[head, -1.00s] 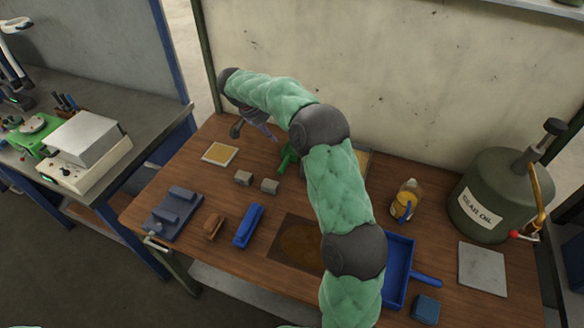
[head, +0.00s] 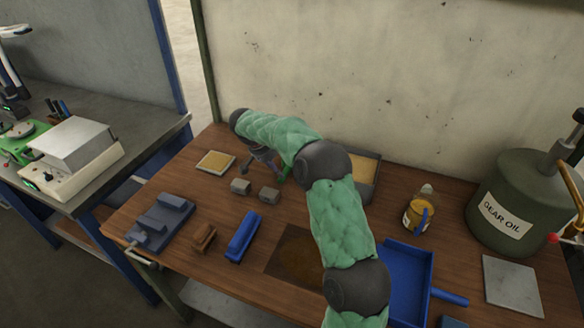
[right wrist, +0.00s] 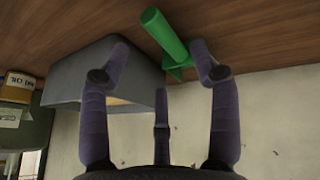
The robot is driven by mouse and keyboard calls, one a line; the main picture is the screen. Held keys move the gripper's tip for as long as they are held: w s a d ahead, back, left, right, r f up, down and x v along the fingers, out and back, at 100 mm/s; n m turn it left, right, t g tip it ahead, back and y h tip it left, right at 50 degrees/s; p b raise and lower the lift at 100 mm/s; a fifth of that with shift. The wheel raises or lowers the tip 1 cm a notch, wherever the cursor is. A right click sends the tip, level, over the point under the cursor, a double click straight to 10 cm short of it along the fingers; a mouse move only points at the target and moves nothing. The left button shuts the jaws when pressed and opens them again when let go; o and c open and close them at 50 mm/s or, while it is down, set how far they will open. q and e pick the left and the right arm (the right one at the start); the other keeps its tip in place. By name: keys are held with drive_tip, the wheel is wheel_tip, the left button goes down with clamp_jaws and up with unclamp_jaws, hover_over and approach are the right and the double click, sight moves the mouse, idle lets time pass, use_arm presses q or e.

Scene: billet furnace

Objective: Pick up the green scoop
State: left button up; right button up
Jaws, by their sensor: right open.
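The green scoop (head: 282,176) is mostly hidden behind my right arm and gripper in the head view. In the right wrist view, its round green handle (right wrist: 164,36) and a wider part below it show clearly, near the right-hand finger. My right gripper (right wrist: 160,70) is open, with its fingers spread and nothing held between them. The scoop lies beyond the fingertips, and I cannot tell whether a finger touches it. In the head view the right gripper (head: 264,157) is low over the back of the table. My left gripper is not in view.
A grey box (right wrist: 95,72) stands close beside the scoop. Two small grey blocks (head: 255,190) lie in front of the gripper, and a framed yellow pad (head: 215,161) lies left. A blue brush (head: 243,235), a blue dustpan (head: 428,262) and an oil can (head: 510,200) are nearby.

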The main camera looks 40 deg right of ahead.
drive_tip(key=b+x, duration=0.2)
drive_tip(key=x, duration=0.4)
drive_tip(key=shift+d+f, duration=0.15)
drive_tip(key=shift+f, duration=0.25)
clamp_jaws()
